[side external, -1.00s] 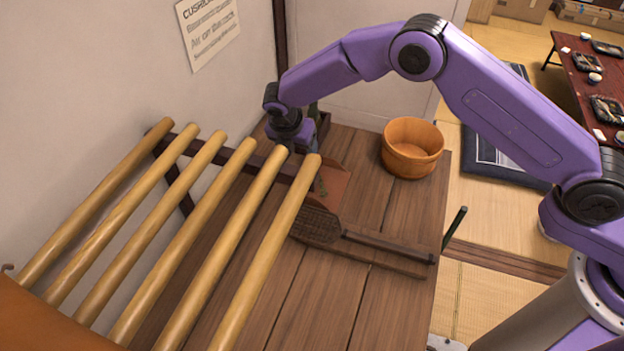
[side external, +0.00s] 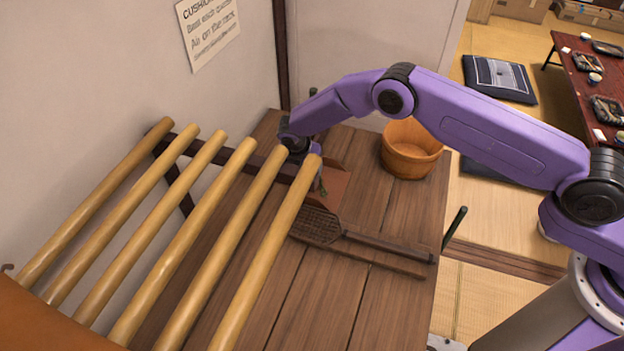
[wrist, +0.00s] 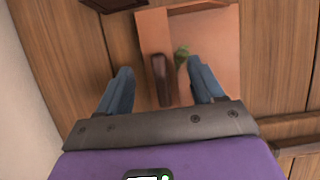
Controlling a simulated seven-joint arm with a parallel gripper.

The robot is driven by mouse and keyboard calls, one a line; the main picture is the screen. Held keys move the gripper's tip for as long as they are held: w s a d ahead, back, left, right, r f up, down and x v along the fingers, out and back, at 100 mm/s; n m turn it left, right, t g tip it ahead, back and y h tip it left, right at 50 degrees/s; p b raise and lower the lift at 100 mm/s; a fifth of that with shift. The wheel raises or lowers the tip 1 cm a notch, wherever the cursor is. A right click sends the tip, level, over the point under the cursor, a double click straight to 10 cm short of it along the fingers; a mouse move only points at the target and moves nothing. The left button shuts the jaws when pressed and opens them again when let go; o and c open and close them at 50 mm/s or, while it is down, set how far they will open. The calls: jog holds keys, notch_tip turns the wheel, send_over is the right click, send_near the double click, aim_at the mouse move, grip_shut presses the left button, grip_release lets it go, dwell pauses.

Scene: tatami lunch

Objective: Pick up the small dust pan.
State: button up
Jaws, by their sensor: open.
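The small dust pan (side external: 336,187) is a flat reddish-brown pan on the plank surface, partly hidden behind the bamboo poles and my arm in the side view. In the wrist view the pan (wrist: 218,45) lies beyond and below my fingers, and a dark brown handle (wrist: 162,82) stands out from it. My gripper (wrist: 161,70) is open, with one blue finger on each side of the handle and a gap to each. A small green leaf-like thing (wrist: 181,55) shows beside the handle. In the side view my gripper is mostly hidden behind the poles.
A rack of several bamboo poles (side external: 190,240) stands to the left, close to my gripper. A dark woven paddle-like tool (side external: 318,227) with a long handle lies in front of the pan. A wooden bucket (side external: 410,150) stands at the back right. The wall is close on the left.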

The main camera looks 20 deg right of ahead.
jog(key=c, duration=1.1)
jog(key=shift+c, duration=0.2)
jog(key=shift+r, duration=0.5)
notch_tip(320, 180, up, 2)
jog(key=shift+r, duration=0.15)
jog(key=s+d+r, duration=0.3)
jog(key=s+r, duration=0.3)
jog(key=r, duration=0.1)
jog(key=s+d+r, duration=0.3)
jog(key=s+r, duration=0.3)
jog(key=r, duration=0.1)
jog(key=shift+s, duration=0.35)
